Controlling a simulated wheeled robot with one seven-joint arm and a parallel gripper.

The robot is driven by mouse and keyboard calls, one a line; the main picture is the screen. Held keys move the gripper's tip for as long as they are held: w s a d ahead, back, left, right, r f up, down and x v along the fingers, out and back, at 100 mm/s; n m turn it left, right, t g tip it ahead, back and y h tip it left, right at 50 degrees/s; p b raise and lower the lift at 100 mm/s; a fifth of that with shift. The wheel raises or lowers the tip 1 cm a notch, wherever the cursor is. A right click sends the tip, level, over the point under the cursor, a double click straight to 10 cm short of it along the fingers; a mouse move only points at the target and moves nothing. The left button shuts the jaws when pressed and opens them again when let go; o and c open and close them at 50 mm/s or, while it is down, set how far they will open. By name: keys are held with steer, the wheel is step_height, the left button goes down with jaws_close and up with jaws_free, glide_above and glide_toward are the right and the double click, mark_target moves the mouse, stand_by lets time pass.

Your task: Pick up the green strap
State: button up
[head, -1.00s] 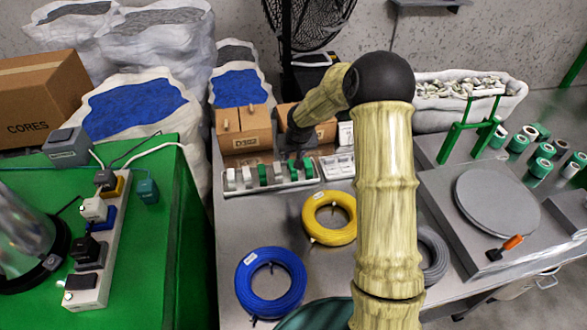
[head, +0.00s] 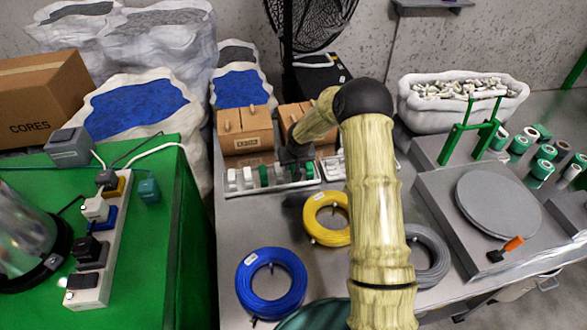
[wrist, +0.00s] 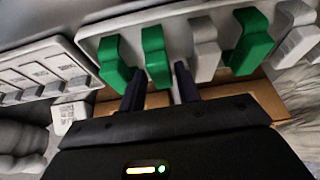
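A pale rack (head: 272,188) holds a row of green and white straps on the grey table. In the wrist view, one green strap (wrist: 155,52) hangs between my two dark fingertips. My gripper (wrist: 158,74) is open, with a finger on either side of that strap's lower end; whether they touch it I cannot tell. Another green strap (wrist: 112,62) is just left of the left finger. A white strap (wrist: 204,48) is just right of the right finger, and a further green strap (wrist: 250,42) lies beyond it. In the head view, my gripper (head: 296,158) is low over the rack's right part.
Brown boxes (head: 243,131) stand right behind the rack. A second pale panel (head: 333,169) is close to its right. Yellow (head: 327,236), blue (head: 270,305) and grey (head: 437,258) cable coils lie in front. A turntable (head: 497,205) is at right.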

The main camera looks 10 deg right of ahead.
steer(key=shift+x, duration=0.85)
steer(key=c, duration=0.7)
steer(key=shift+r, duration=0.15)
step_height(320, 180, up, 10)
steer(key=shift+f, duration=0.1)
steer(key=shift+a, duration=0.15)
